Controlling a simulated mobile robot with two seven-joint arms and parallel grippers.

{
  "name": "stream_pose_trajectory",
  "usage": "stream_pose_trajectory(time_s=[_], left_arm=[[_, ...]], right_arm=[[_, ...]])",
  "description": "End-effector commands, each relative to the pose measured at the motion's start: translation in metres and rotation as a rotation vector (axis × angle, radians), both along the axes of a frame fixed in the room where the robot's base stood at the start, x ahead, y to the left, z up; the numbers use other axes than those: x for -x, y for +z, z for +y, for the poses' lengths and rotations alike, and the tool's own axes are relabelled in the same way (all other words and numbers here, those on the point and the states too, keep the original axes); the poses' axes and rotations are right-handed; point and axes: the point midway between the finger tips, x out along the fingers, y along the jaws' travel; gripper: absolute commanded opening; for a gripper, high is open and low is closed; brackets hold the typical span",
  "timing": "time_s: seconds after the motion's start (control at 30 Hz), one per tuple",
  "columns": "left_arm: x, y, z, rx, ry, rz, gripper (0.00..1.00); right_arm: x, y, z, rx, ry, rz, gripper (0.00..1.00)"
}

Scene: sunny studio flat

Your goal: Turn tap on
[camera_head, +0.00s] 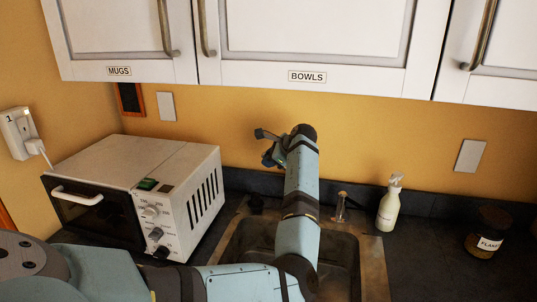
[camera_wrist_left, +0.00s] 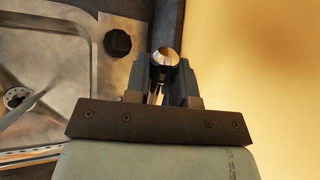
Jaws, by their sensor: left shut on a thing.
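My left arm reaches over the sink (camera_head: 236,225) toward the back wall, and my left gripper (camera_head: 268,148) shows at its far end. In the left wrist view, my left gripper (camera_wrist_left: 168,82) is shut on a shiny chrome part, seemingly the tap (camera_wrist_left: 165,58), whose rounded end sticks up between the fingers. The sink (camera_wrist_left: 88,22) lies to the left in that view, with its drain low at the far left. In the head view the tap is mostly hidden by my arm, so whether water runs cannot be told. My right gripper is not in view.
A black knob (camera_wrist_left: 117,43) sits on the sink rim close to the gripper. A white pump bottle (camera_head: 389,208) and a labelled jar (camera_head: 487,238) stand to the right. White cupboards (camera_head: 310,40) hang above.

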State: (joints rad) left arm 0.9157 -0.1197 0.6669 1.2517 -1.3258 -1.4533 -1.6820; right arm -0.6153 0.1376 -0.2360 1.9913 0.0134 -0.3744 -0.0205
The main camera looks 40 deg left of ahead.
Motion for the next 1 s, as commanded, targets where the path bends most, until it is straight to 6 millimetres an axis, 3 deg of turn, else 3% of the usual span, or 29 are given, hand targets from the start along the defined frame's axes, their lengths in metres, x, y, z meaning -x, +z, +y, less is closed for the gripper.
stream_pose_trajectory(time_s=[0.23,0.27,0.33,0.73,1.0], left_arm=[[0.000,0.000,0.000,-0.001,-0.001,-0.001,0.00],[0.000,-0.001,0.000,0.000,-0.001,0.000,0.25],[0.000,-0.001,0.000,0.000,-0.001,0.000,0.41],[-0.001,0.004,-0.006,0.000,-0.002,-0.001,0.42],[-0.004,0.039,-0.046,-0.001,-0.003,-0.001,0.42]], right_arm=[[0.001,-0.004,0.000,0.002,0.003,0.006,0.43],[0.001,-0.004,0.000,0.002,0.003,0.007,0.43],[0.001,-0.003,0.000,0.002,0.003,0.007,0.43],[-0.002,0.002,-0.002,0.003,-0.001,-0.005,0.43],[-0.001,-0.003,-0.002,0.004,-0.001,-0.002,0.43]])
